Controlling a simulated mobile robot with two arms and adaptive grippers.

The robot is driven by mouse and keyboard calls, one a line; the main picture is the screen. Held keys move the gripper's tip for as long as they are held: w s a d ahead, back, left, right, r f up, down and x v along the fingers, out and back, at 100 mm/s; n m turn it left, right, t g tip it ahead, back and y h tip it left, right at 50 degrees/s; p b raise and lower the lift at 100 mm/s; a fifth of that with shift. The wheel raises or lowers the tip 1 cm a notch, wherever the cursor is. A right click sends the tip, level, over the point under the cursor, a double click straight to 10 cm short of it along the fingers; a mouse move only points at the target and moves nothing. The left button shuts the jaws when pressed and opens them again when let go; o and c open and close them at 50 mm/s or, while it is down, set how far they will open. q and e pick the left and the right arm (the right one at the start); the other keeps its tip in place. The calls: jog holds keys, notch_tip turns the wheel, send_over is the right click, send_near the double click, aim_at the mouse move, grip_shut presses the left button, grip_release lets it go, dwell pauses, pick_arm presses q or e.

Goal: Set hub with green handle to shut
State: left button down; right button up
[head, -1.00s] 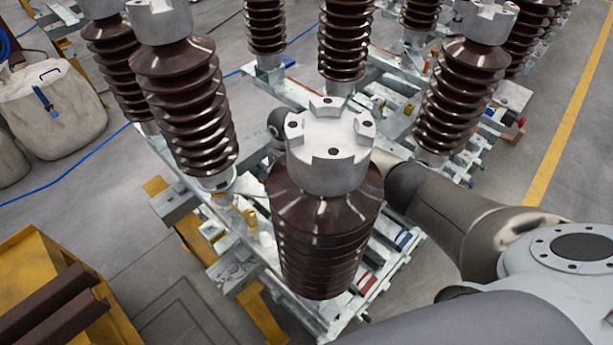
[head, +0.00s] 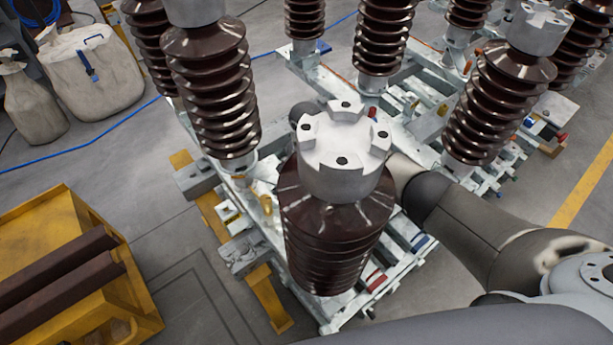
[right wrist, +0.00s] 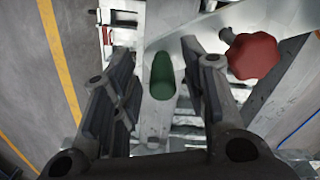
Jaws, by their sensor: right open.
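The green handle (right wrist: 163,76) shows in the right wrist view, upright in the picture and lying over a grey metal bar. My right gripper (right wrist: 158,75) is open, with one finger on each side of the green handle. Gaps show between the handle and both fingers, so neither appears to touch it. The hub itself cannot be made out. In the head view my right arm reaches in behind the front insulator (head: 338,225), which hides my right gripper and the green handle. My left gripper is not in view.
A red knob (right wrist: 252,56) stands right of the right finger in the wrist view. Several brown ribbed insulators rise from metal frames around my right arm. A yellow stand (head: 60,235) is at the left, with white sacks (head: 95,75) behind it.

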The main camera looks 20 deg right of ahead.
jog(key=shift+w+r, duration=0.1)
jog(key=shift+r, duration=0.35)
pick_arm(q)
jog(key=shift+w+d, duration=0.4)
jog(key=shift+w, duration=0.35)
pick_arm(e)
notch_tip(320, 180, up, 11)
